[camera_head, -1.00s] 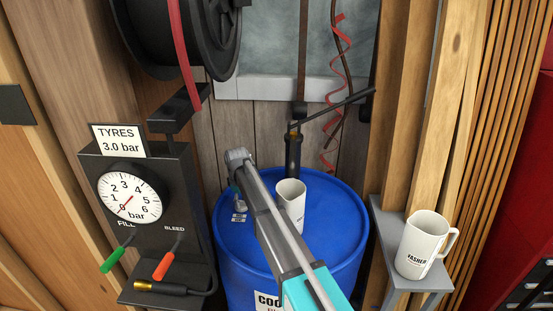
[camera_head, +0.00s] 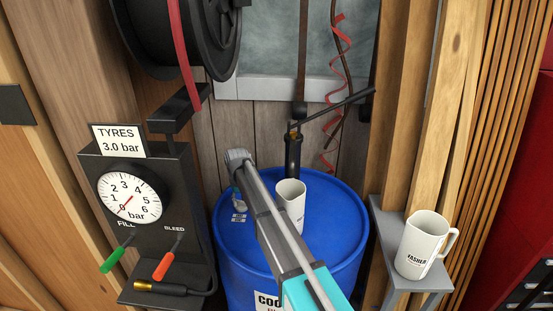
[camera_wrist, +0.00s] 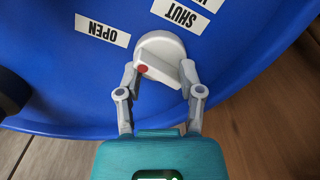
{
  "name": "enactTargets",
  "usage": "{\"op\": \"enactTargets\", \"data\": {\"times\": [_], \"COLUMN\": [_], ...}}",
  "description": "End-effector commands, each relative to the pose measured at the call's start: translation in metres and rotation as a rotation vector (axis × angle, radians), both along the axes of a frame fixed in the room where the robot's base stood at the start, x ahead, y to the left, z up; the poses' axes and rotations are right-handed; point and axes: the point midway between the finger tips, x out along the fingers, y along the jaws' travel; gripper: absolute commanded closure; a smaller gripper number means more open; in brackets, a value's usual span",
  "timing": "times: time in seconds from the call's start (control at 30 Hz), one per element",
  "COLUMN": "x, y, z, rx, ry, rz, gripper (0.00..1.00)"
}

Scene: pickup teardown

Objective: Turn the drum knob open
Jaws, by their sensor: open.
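The drum knob is a round light-grey dial (camera_wrist: 160,56) with a raised bar and a red dot at the bar's left end, in the wrist view. Labels OPEN (camera_wrist: 103,30) and SHUT (camera_wrist: 180,14) are on the blue drum (camera_wrist: 55,75) beside it. My gripper (camera_wrist: 158,72) is open, with its two fingers on either side of the knob's bar; I cannot tell whether they touch it. The red dot lies on the OPEN side. In the head view the blue drum (camera_head: 335,240) stands at centre, and my arm hides most of the knob.
A white jug (camera_head: 290,203) stands on the drum, close to my arm. A black pump (camera_head: 293,155) with a long lever rises behind. A labelled jug (camera_head: 422,245) is on a grey shelf at right. The tyre gauge panel (camera_head: 150,225) stands at left.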

Motion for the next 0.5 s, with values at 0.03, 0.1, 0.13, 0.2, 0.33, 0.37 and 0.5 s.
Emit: {"op": "enactTargets", "data": {"times": [0.03,0.1,0.13,0.2,0.33,0.37,0.5], "x": [0.0002,0.0001,0.0002,0.0002,0.0002,0.0002,0.0002], "y": [0.0001,0.0,0.0001,0.0001,0.0001,0.0001,0.0001], "z": [0.0,0.0,0.0,0.0,0.0,0.0,0.0], "rx": [0.0,0.0,0.0,0.0,0.0,0.0,0.0], "ry": [0.0,0.0,0.0,0.0,0.0,0.0,0.0], "rz": [-0.031,-0.078,-0.097,-0.143,-0.229,-0.248,-0.34], "gripper": [0.51,0.51,0.51,0.51,0.51,0.51,0.51]}}
